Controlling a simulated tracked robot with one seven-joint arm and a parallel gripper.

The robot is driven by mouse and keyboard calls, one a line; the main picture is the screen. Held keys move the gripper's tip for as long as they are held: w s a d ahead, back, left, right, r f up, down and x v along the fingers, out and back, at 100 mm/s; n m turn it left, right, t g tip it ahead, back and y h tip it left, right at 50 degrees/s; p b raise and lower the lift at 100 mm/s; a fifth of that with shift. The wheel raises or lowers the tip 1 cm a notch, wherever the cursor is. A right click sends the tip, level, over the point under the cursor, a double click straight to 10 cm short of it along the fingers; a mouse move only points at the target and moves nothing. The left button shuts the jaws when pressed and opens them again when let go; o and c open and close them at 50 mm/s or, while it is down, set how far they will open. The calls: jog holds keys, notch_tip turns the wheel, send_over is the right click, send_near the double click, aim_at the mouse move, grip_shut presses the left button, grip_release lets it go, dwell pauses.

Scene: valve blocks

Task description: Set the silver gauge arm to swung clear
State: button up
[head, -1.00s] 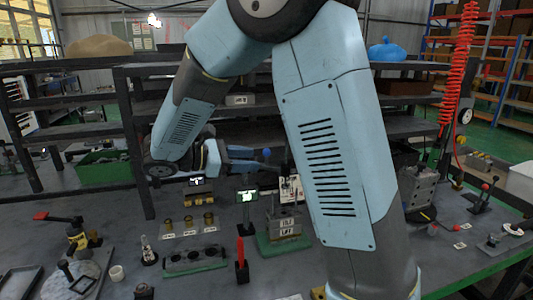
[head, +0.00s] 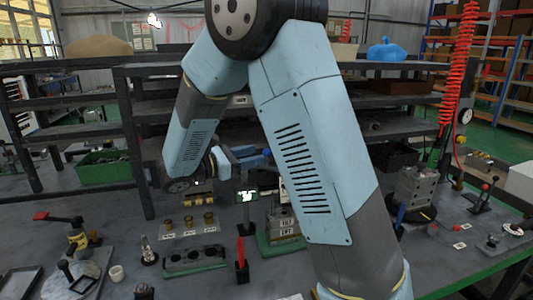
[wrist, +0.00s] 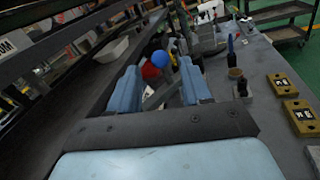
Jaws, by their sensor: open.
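In the wrist view, a flat silver-grey bar (wrist: 161,95), which looks like the silver gauge arm, slants between my two blue fingers. A blue ball knob (wrist: 159,59) shows just beyond the bar, with a red ball (wrist: 149,69) beside it to the left. Which post each ball belongs to is unclear. My gripper (wrist: 158,82) is open, its fingers apart on either side of the bar; I cannot tell whether either touches it. In the head view my gripper (head: 255,157) is over the back of the bench, and the gauge arm cannot be made out there.
A small post with a lit display (head: 246,197) and a metal block on a green base (head: 262,246) stand close by my gripper. A red-handled lever (head: 241,252) stands in front. Dark shelving (head: 155,165) rises behind. Yellow blocks (wrist: 300,116) lie right in the wrist view.

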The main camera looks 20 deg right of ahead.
aim_at(267, 155)
jog(key=shift+x, duration=2.65)
grip_shut()
